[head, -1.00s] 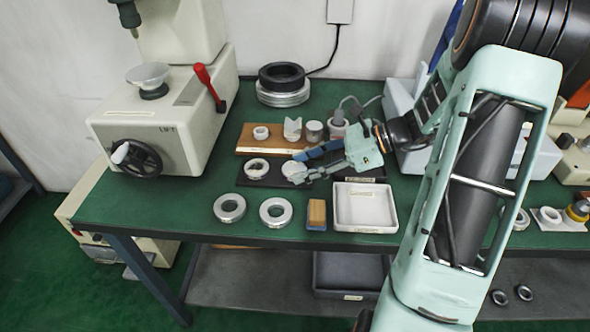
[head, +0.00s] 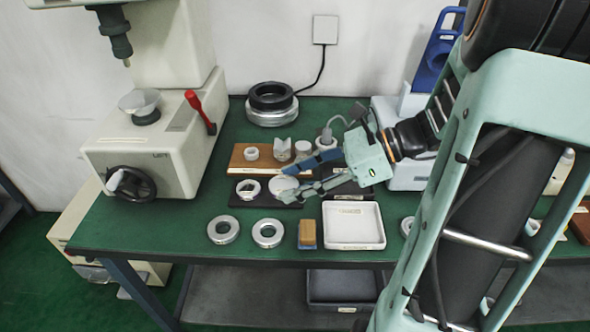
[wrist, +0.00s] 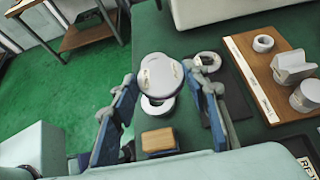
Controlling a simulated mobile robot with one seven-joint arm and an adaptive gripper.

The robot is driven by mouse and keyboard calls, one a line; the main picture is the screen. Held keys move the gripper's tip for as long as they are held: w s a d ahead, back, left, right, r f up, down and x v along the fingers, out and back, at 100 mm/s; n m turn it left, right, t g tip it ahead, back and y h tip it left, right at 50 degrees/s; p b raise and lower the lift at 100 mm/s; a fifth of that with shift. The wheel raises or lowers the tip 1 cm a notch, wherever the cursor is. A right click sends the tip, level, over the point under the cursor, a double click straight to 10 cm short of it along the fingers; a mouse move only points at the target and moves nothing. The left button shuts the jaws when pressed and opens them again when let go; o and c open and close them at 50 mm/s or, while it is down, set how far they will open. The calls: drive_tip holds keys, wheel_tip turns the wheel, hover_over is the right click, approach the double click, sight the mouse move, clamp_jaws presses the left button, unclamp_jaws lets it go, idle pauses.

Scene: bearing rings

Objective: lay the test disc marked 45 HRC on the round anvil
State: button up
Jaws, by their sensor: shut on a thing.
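My gripper (head: 284,184) is shut on a pale, flat test disc (head: 282,186), held between its two fingertips over the black tray (head: 238,199). In the wrist view the disc (wrist: 160,72) sits between the fingers, with faint marking too small to read. It looks raised above the table and partly covers a metal ring (wrist: 156,106) below. A round anvil (head: 139,101) with a wide flat top stands on the hardness tester (head: 150,150) at the left, bare and well apart from my gripper.
A wooden board (head: 238,164) behind the black tray carries a ring, a V-block (head: 282,149) and a cylinder. Metal rings (head: 223,229), a brush-like block (head: 307,234) and a white tray (head: 354,243) lie in front. The tester's red lever (head: 200,111) and overhead spindle (head: 116,35) flank the anvil.

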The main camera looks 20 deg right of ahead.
drive_tip(key=s+a+r, duration=0.1)
drive_tip(key=s+r, duration=0.1)
drive_tip(key=s, duration=0.2)
drive_tip(key=w+f+m+t, duration=0.1)
drive_tip(key=w+f, duration=0.1)
drive_tip(key=w, duration=0.3)
drive_tip(key=w+f+m+t+h, duration=0.1)
drive_tip(key=w+f, duration=0.1)
drive_tip(key=w, duration=0.3)
drive_tip(key=w+f+m+t, duration=0.1)
drive_tip(key=w+f, duration=0.2)
drive_tip(key=w, duration=0.2)
drive_tip(key=shift+d+p, duration=0.3)
drive_tip(key=shift+d, duration=0.05)
drive_tip(key=shift+w+f+m+h, duration=0.1)
drive_tip(key=shift+w+m+h, duration=0.1)
drive_tip(key=shift+m+h, duration=0.15)
drive_tip(key=shift+a, duration=0.1)
